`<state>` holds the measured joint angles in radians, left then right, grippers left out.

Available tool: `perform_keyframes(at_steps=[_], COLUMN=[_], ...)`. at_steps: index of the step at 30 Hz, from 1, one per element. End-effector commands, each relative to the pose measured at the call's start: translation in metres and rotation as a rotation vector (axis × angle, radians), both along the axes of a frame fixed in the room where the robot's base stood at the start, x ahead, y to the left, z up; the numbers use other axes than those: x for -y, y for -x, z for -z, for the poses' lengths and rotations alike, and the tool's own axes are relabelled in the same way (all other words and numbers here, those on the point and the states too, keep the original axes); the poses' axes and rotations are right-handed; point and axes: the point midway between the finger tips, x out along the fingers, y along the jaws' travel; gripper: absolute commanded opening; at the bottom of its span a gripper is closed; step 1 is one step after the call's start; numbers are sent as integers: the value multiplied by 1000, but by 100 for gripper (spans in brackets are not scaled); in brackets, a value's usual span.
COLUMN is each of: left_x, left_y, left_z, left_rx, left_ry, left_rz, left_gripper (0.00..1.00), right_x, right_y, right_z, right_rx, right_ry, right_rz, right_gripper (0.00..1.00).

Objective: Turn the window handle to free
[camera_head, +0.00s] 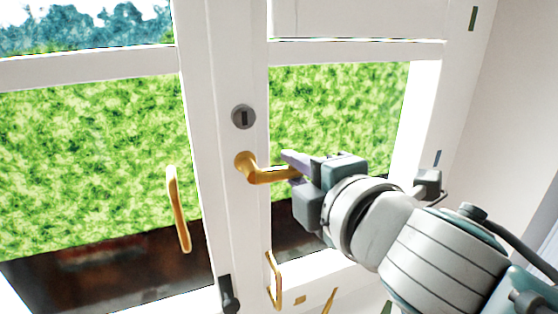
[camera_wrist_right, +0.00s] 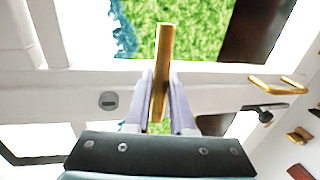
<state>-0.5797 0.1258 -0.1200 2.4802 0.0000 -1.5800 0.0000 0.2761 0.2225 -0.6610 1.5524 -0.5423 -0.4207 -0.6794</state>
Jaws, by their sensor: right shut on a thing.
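The gold window handle (camera_head: 262,174) is a lever on the white middle frame post in the head view. Its round base is at the left and its lever points right, about level. My right gripper (camera_head: 292,168) comes in from the right and is shut on the lever's outer end. In the right wrist view the gold lever (camera_wrist_right: 161,75) stands between the two pale purple fingers of my right gripper (camera_wrist_right: 161,100). Part of the lever is hidden by the fingers in the head view. My left gripper is not in view.
A grey round lock (camera_head: 244,117) sits above the handle. A gold pull (camera_head: 178,210) is on the left pane's side, and another gold pull (camera_head: 273,280) is below the handle. A dark latch (camera_head: 228,294) is at the bottom of the post. White wall stands at the right.

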Motion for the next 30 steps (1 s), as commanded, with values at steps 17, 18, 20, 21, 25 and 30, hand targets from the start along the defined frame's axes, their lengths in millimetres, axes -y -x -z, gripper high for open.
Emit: perform_keyframes(at_steps=[17,18,20,21,25,30], left_x=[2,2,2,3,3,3], left_y=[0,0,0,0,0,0], left_z=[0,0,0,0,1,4], left_rx=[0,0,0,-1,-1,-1], left_ry=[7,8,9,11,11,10], left_rz=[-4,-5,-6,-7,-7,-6], left_gripper=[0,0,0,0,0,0], right_x=[0,0,0,0,1,7], right_y=[0,0,0,0,4,22], right_z=[-1,-1,-1,-1,-1,-3], right_rx=[2,2,2,2,2,1], right_ry=[0,0,0,0,0,1], right_rz=[-1,-1,-1,-1,-1,-2], right_gripper=[52,52,52,52,52,52])
